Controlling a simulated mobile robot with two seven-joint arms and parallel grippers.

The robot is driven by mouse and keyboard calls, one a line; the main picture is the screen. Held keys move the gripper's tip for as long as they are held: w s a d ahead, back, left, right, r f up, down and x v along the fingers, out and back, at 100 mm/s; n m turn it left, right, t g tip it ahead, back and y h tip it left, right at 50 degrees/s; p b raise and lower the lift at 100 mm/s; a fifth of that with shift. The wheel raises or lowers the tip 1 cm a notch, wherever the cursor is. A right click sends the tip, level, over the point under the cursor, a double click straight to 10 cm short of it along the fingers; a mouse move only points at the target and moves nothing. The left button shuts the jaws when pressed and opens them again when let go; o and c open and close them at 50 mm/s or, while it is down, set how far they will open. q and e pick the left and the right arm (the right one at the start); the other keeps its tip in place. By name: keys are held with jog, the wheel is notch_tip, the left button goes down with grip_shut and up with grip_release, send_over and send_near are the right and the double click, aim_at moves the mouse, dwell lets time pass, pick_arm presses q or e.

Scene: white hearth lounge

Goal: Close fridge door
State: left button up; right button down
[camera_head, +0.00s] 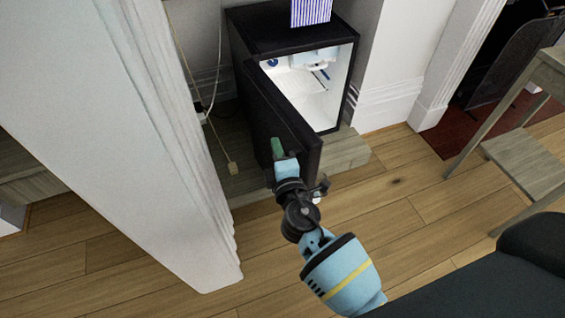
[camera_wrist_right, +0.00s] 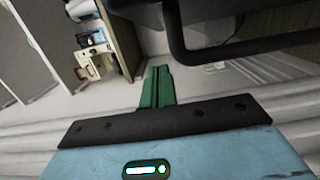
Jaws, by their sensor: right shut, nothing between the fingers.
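The small black fridge (camera_head: 262,42) stands against the wall in the head view, its white lit interior (camera_head: 322,88) showing. Its black door (camera_head: 285,112) is partly open, swung out toward the front from the left side. My right gripper (camera_head: 277,147) is shut and empty, its green fingertips at the outer left face of the door; I cannot tell if they touch it. In the right wrist view the shut green fingers (camera_wrist_right: 157,86) point up the picture, beside a dark bar like a door handle (camera_wrist_right: 176,42). My left gripper is not in view.
A white wall pillar (camera_head: 150,130) stands close on the left. A cord with a plug (camera_head: 232,168) hangs beside the door. A blue-and-white striped item (camera_head: 311,12) is on the fridge top. A wooden stool (camera_head: 530,165) is at right; the wooden floor (camera_head: 400,200) between is clear.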

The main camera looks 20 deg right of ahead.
aim_at(291, 139)
jog(key=d, duration=0.1)
jog(key=w+d, duration=0.2)
jog(key=d, duration=0.1)
jog(key=shift+p, duration=0.35)
jog(key=shift+s+d, duration=0.1)
jog(key=shift+d, duration=0.05)
